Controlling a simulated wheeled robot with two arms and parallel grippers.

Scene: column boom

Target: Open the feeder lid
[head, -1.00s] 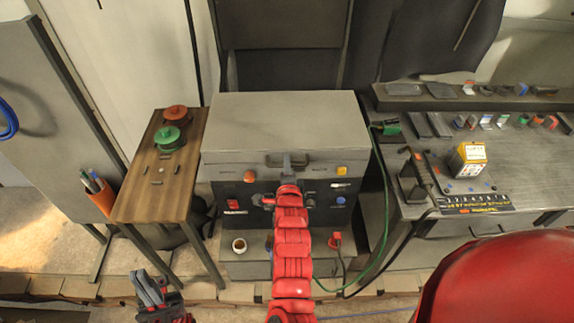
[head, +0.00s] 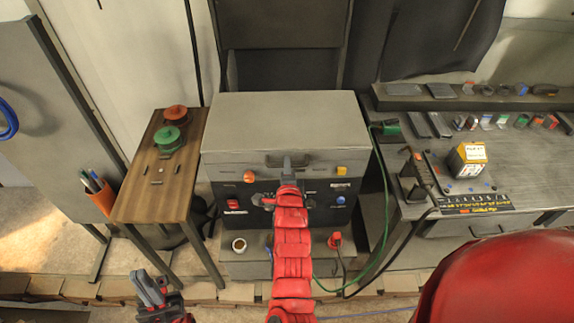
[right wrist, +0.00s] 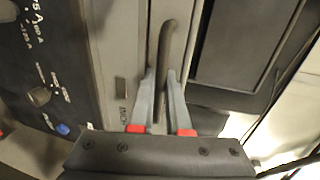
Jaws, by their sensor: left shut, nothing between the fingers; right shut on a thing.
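The feeder is a grey box with a closed, flat lid (head: 285,115) above a dark control panel (head: 235,195). A dark bar handle (head: 268,160) sits on the lid's front edge; it also shows in the right wrist view (right wrist: 166,50). My right gripper (head: 288,163) reaches up to the handle from the front. In the right wrist view its fingers (right wrist: 160,90) are shut on the handle, one on each side of the bar. My left gripper (head: 150,290) is shut and empty, low at the left, away from the feeder.
A metal workbench (head: 470,165) with small parts stands right. A green cable (head: 386,200) hangs beside the feeder. A cup (head: 239,245) stands below the panel.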

